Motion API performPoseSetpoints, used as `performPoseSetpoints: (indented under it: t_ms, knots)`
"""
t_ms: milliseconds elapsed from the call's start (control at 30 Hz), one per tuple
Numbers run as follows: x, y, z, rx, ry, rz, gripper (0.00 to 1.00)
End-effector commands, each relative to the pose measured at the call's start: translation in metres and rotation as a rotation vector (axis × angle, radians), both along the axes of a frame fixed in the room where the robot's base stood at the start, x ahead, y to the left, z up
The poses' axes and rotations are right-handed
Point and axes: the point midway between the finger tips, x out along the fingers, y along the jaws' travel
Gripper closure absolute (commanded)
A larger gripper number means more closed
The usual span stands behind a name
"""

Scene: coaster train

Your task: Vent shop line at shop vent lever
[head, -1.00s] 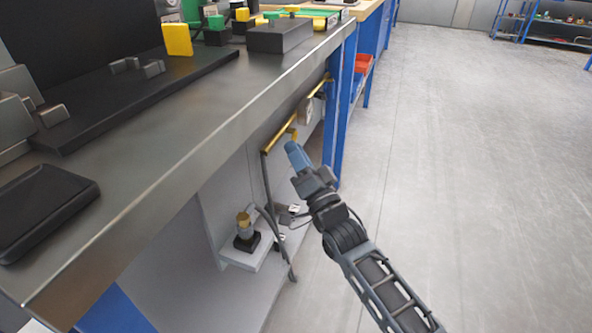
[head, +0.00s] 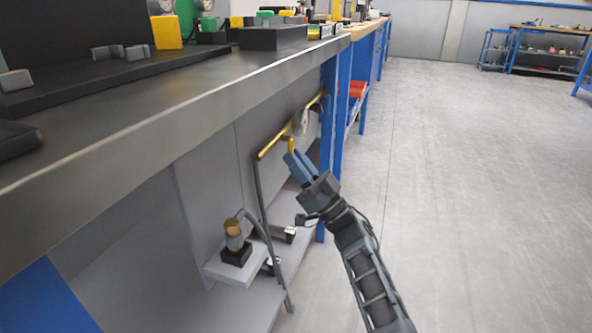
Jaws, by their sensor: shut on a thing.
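My gripper (head: 291,157) is under the right part of the workbench, its blue-grey fingers pointing up and left. It is shut on a small yellow lever (head: 290,144), whose upper part shows just beyond the fingertips. The lever is beside a brass pipe (head: 272,147) that runs along under the bench. The fingers hide the lower part of the lever. I cannot tell the exact angle of the lever.
The metal bench top (head: 130,130) overhangs on the left. A grey hose (head: 261,200) hangs from the pipe. A brass-topped fitting (head: 235,237) stands on a small shelf (head: 245,268). A blue bench leg (head: 329,140) is close behind my gripper. The floor (head: 470,200) at right is clear.

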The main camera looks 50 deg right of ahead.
Motion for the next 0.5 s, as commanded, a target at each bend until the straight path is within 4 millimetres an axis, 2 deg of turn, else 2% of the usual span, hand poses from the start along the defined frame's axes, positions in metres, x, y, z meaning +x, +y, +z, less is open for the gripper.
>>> performPoseSetpoints:
  t_ms: [500]
  knots:
    - [0.0004, -0.0030, -0.0002, -0.051, -0.019, -0.001, 1.00]
